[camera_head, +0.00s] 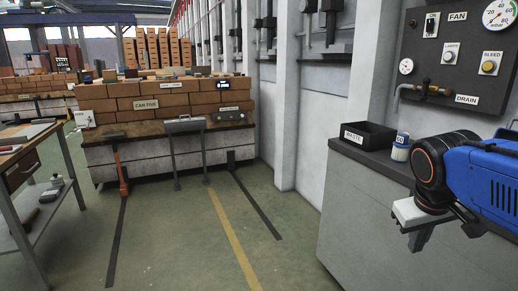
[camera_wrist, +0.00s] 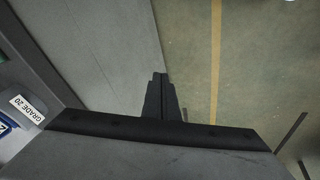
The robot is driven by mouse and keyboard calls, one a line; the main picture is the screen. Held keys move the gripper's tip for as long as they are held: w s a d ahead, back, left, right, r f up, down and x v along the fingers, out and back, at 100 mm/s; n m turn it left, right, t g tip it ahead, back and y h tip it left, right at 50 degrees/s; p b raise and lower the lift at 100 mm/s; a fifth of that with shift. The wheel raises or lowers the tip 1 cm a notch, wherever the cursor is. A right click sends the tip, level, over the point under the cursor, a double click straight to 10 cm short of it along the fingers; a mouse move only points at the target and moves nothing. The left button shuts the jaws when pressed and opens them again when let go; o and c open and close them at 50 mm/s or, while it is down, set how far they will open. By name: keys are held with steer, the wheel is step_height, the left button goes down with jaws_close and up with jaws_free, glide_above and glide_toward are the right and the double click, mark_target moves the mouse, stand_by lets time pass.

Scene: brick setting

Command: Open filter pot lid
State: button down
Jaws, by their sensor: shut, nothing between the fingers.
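No filter pot or lid can be made out for certain in either view. My gripper (camera_head: 418,242) hangs at the right in the head view, beside the front of the grey counter (camera_head: 375,215). In the wrist view my gripper (camera_wrist: 160,76) has its two dark fingers together, with nothing between them, over the counter's edge and the floor. A grey part with a "GRADE 20" label (camera_wrist: 27,110) shows at the left edge of the wrist view, cut off by the frame. I cannot tell what it belongs to.
A dark panel (camera_head: 455,60) with gauges and a drain pipe is above. The middle floor is clear.

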steer(key=s+a+f+t+y, duration=0.2)
steer(key=s+a+f+y, duration=0.1)
steer(key=s+a+f, duration=0.5)
steer(key=w+d+r+m+g+h, duration=0.1)
steer(key=w+d+r+g+h, duration=0.25)
steer(key=w+d+r, duration=0.8)
steer(key=w+d+r+m+g+h, duration=0.1)
steer(key=w+d+r+g+h, duration=0.4)
steer(key=w+d, duration=1)
steer(key=w+d+r+m+g+h, duration=0.1)
steer(key=w+d+r+h, duration=0.3)
steer(key=w+d+r, duration=0.95)
steer(key=w+d+m+g+h, duration=0.2)
steer(key=w+d+m+g, duration=0.3)
steer(key=d, duration=0.5)
steer(key=s+d+n+g, duration=0.1)
steer(key=s+d, duration=0.3)
steer(key=s, duration=0.3)
steer(key=shift+d+r, duration=0.2)
steer(key=shift+d, duration=0.05)
